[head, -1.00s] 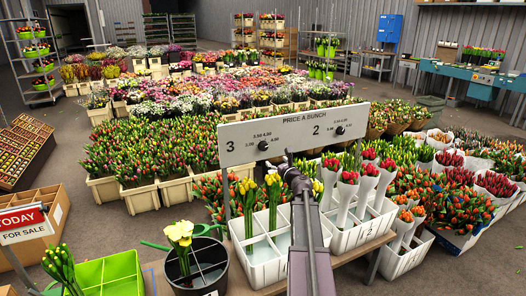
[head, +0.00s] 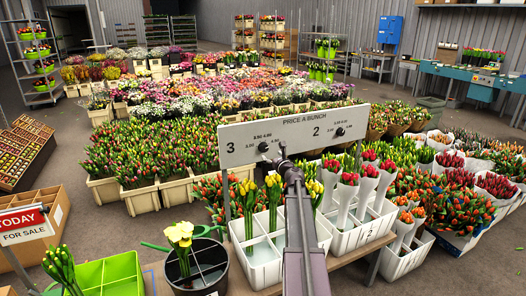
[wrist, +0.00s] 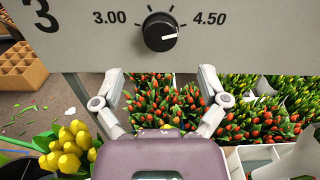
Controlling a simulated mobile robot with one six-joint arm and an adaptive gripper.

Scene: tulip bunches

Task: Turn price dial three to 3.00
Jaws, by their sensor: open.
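Price dial three (wrist: 160,32) is a round black knob on the grey price board (wrist: 230,55). Its white pointer line points right and slightly up, towards the 4.50 mark. The 3.00 mark is on the knob's left. In the head view the dial (head: 263,147) sits right of the big 3. My gripper (wrist: 160,80) is open and empty, its two fingers spread below the knob in the wrist view and apart from it. In the head view my gripper (head: 283,153) is just right of dial three, partly hidden by my arm.
A second dial (head: 340,132) sits beside the 2 on the same board. Yellow tulips (head: 273,190) stand in a white crate (head: 262,275) below the board. Red tulips in white sleeves (head: 346,195) stand to the right. A black bucket (head: 207,268) is at lower left.

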